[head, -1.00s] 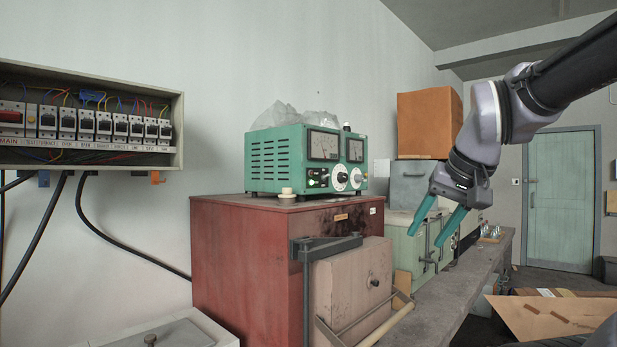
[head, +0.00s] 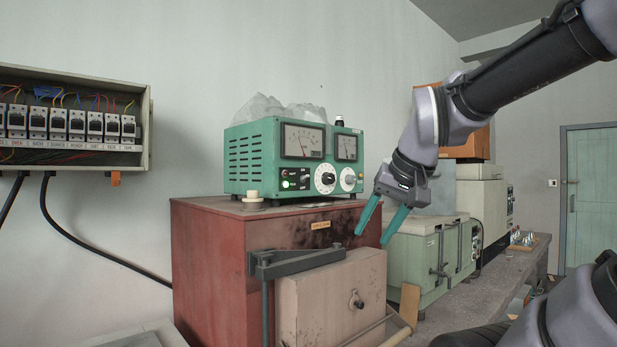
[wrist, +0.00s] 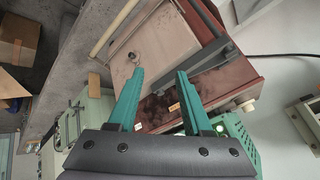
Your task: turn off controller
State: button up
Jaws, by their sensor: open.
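The controller (head: 293,158) is a green box with two dial meters, knobs and a small lit green switch (head: 288,184) on its front. It stands on top of a red furnace cabinet (head: 215,255). In the wrist view part of the controller (wrist: 238,130) shows at the lower right, partly hidden behind my gripper. My gripper (head: 375,225) is open and empty, its two teal fingers pointing down, to the right of the controller and in front of the cabinet. In the wrist view the open gripper (wrist: 157,88) has its fingers apart over the cabinet front.
A breaker box (head: 70,125) with wires hangs on the left wall. A pink furnace door (head: 330,300) with a dark bracket juts from the red cabinet's front. Green boxes (head: 425,255) stand on the bench to the right. A white round knob (head: 252,197) sits at the cabinet's top edge.

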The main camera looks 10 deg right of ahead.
jog(key=shift+r, duration=0.1)
jog(key=c, duration=0.5)
jog(key=w+r+n, duration=0.1)
jog(key=w+r, duration=0.4)
jog(key=w+a+r+n+g, duration=0.1)
jog(key=w+r+n, duration=0.1)
jog(key=w+r, duration=0.3)
jog(key=w+a+r+n, duration=0.1)
jog(key=w+r+n, duration=0.1)
jog(key=w+r, duration=0.2)
jog(key=shift+w+r+g, duration=0.3)
jog(key=shift+w+r, duration=0.1)
jog(key=shift+w, duration=0.15)
grip_shut()
jog(key=w+a+r+n+g, duration=0.1)
jog(key=w+r+n, duration=0.4)
jog(key=w, duration=0.9)
notch_tip(320, 180, up, 2)
jog(key=shift+w+a+r, duration=0.1)
jog(key=shift+w+a, duration=0.1)
jog(key=shift+a, duration=0.15)
